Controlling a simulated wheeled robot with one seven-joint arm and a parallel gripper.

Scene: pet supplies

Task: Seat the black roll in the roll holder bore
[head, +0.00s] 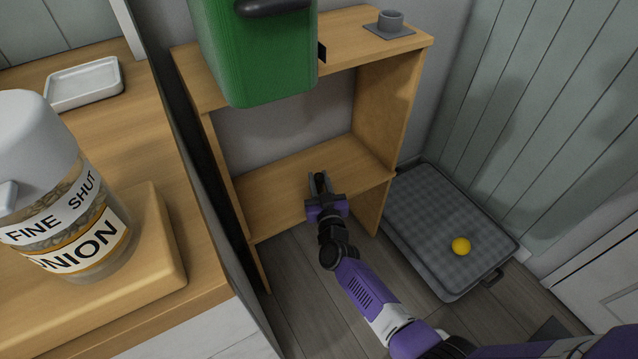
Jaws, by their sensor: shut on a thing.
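My gripper (318,182) is over the lower shelf of the wooden unit, its fingers pointing toward the back. It is shut on a small dark thing, which looks like the black roll (318,178); the fingers hide much of it. I cannot tell if the roll touches the shelf. The roll holder looks to be the grey round cup on a flat square base (390,20). It stands upright on the unit's top, at the right end, above and to the right of my gripper. Its bore is seen only at a slant.
A large green container (255,55) covers the left of the unit's top (350,30); a small black piece (321,52) shows beside it. A counter with a labelled jar (60,190) and white dish (85,83) is at left.

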